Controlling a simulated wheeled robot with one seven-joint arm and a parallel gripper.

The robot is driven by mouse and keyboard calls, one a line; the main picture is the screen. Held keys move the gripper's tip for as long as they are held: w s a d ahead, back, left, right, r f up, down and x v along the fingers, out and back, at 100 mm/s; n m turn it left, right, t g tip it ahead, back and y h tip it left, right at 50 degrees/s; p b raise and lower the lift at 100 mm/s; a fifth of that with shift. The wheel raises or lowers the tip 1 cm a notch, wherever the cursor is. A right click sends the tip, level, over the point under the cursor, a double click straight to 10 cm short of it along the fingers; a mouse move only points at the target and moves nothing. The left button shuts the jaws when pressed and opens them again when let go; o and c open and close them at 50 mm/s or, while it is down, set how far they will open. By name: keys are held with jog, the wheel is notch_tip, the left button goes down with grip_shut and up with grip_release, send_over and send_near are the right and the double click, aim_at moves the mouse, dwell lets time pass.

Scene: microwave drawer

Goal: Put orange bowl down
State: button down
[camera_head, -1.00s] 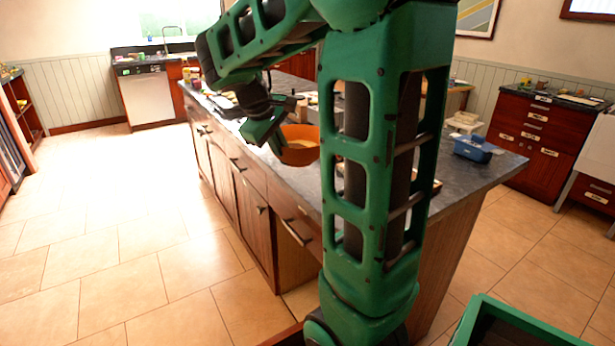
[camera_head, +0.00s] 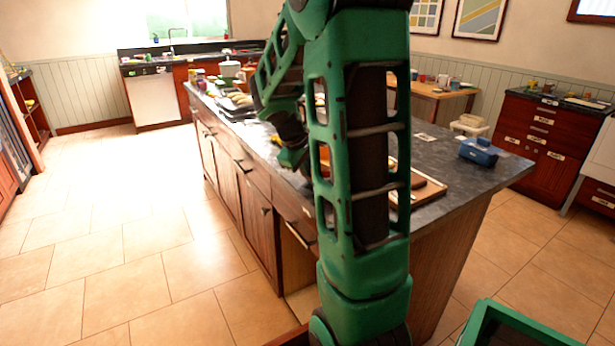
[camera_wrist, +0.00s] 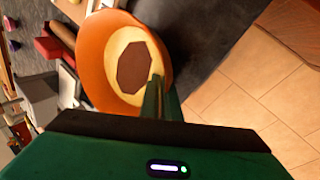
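The orange bowl (camera_wrist: 93,45) fills the upper middle of the wrist view, with a pale inside and a brown patch at its bottom. My gripper's fingers (camera_wrist: 157,88) close together across the bowl's rim, one on the inner side and one outside. In the head view only a sliver of the bowl (camera_head: 324,154) shows through my arm, over the dark island counter (camera_head: 452,172). My arm hides the fingertips there. I cannot tell whether the bowl touches the counter.
A blue container (camera_head: 478,151) stands on the counter's right end, and a wooden board (camera_head: 428,187) lies near my arm. Other items crowd the counter's far end. Bare dark counter shows beside the bowl in the wrist view, with the tiled floor (camera_wrist: 262,100) beyond its edge.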

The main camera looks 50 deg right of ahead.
jog(key=shift+f, duration=0.15)
jog(key=c, duration=2)
grip_release()
jog(key=v, duration=1.1)
jog(key=s+a+f+m+y, duration=0.3)
jog(key=s+a+f, duration=0.1)
jog(key=s+a, duration=0.4)
jog(key=s+a+f+m+y, duration=0.2)
jog(key=s+a+f+m, duration=0.2)
jog(key=s+a, duration=0.4)
jog(key=s, duration=0.5)
jog(key=shift+a+f+y, duration=0.4)
